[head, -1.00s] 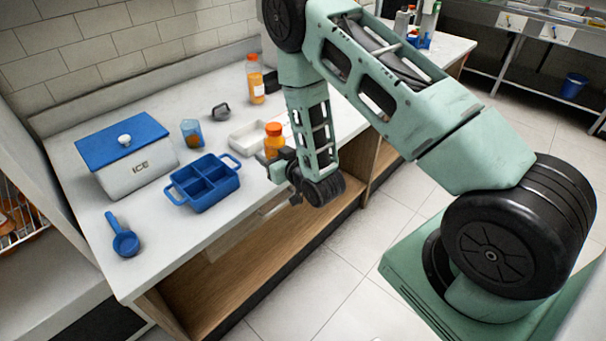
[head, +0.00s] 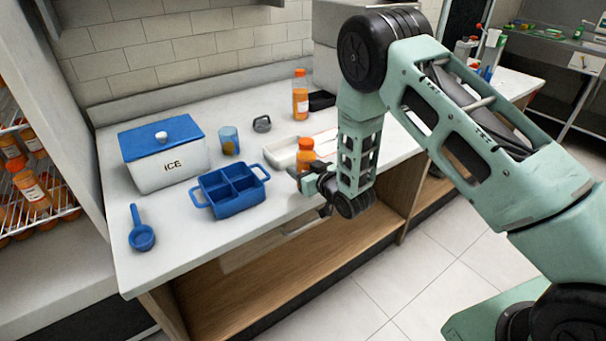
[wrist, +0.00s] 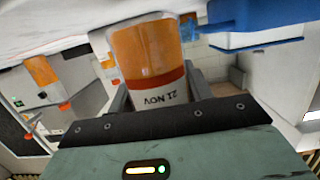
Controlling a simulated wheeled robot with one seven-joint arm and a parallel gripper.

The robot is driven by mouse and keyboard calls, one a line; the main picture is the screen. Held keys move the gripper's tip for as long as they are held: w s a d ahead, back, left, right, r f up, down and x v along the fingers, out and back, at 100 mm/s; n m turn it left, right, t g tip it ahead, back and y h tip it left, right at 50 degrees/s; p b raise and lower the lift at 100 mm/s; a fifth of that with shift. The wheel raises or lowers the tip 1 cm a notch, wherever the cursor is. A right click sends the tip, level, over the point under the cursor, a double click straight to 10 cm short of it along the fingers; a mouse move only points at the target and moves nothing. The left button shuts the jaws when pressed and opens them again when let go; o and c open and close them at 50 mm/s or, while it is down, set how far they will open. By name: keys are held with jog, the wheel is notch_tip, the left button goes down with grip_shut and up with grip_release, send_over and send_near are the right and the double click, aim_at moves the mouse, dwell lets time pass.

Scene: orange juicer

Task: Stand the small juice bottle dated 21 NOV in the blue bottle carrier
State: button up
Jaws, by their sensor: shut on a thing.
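My gripper (head: 303,175) is shut on a small orange juice bottle (head: 306,153) with an orange cap, near the counter's front edge. In the wrist view the bottle (wrist: 150,55) is between the fingers (wrist: 160,92), and its label reads 21 NOV upside down. The blue bottle carrier (head: 237,208) stands on the counter to the left of my gripper, with a handle at each end. The compartments that I can see into look empty. A blue shape at the top right of the wrist view (wrist: 255,15) looks like part of the carrier. The bottle's base is hidden in the head view.
A white tray (head: 279,163) lies just behind the held bottle. A larger juice bottle (head: 300,98) stands at the back. A white ICE box (head: 172,172), a blue cup (head: 229,141), a grey object (head: 262,124) and a blue scoop (head: 141,237) are around the carrier.

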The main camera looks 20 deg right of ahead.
jog(key=shift+f, duration=1)
jog(key=shift+f, duration=0.15)
jog(key=o, duration=1.2)
jog(key=shift+c, duration=0.2)
